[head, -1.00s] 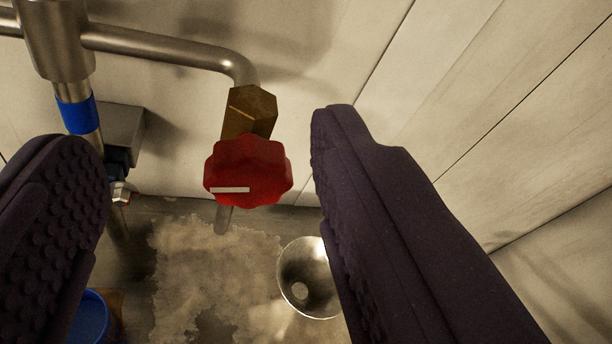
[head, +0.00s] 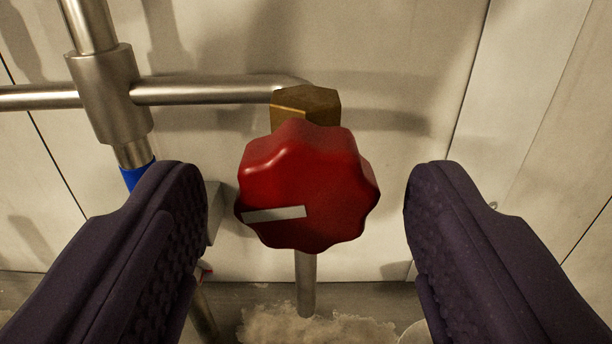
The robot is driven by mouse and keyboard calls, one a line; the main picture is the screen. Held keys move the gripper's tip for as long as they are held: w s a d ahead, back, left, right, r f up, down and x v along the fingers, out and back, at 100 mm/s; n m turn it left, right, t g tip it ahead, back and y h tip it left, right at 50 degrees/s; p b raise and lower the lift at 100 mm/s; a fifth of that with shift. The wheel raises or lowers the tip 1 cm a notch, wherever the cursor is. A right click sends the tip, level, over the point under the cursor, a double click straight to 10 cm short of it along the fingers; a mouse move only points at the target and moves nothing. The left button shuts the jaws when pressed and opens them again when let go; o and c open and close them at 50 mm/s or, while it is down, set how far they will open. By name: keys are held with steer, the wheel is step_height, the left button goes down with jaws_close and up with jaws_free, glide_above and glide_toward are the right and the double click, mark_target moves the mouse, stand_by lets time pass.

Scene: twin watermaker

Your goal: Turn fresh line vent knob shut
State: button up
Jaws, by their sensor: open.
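The vent knob (head: 310,180) is red, with a lobed rim and a pale bar mark that lies nearly level on its left part. It sits in front of a brass hex body (head: 306,103) on a steel pipe. My gripper (head: 306,205) is open, with one dark padded finger on each side of the knob. Both fingers are apart from the knob, with a gap on either side. The gap on the left looks about as wide as the one on the right.
A steel pipe tee (head: 108,92) with a blue band (head: 136,176) stands at the left, close to my left finger. A short pipe (head: 305,285) runs down below the knob. Pale wall panels (head: 400,60) stand behind. A stained patch (head: 310,326) lies below.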

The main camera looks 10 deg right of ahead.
steer(key=c, duration=1.1)
steer(key=shift+o, duration=0.2)
steer(key=m+p, duration=0.2)
steer(key=m, duration=0.3)
steer(key=shift+r, duration=0.15)
steer(key=m+p, duration=0.2)
steer(key=m, duration=0.2)
steer(key=m+p, duration=0.2)
steer(key=m, duration=0.3)
steer(key=shift+m+p, duration=0.35)
steer(key=shift+m, duration=0.05)
steer(key=m+p, duration=0.1)
steer(key=m, duration=0.3)
steer(key=shift+m+p, duration=0.4)
